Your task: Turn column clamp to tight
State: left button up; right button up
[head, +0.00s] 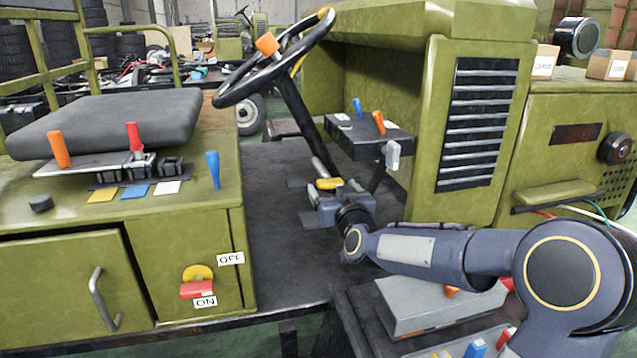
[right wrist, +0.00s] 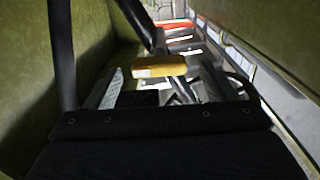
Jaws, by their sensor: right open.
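A steering column (head: 297,115) rises from the floor of the vehicle to a black steering wheel (head: 275,58). A small yellow handle (head: 328,183), which looks like the column clamp, sits low near the column's foot. It also shows in the right wrist view (right wrist: 158,67), lying crosswise ahead of the fingers. My right gripper (head: 337,188) is open, right at the yellow handle, with its fingers to either side of it. I cannot tell whether they touch it. The clamp's body is mostly hidden behind my gripper. My left gripper is not in view.
A black control box (head: 368,137) with blue, orange and grey levers stands just behind my right gripper. The louvred green engine housing (head: 480,120) is at right. The seat (head: 110,122) and a lever panel are at left. The dark floor (head: 265,200) left of the gripper is clear.

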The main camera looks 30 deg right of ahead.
aim_at(328, 177)
jog(key=x, duration=0.5)
jog(key=shift+w, duration=0.15)
jog(key=shift+f, duration=0.1)
jog(key=c, duration=1)
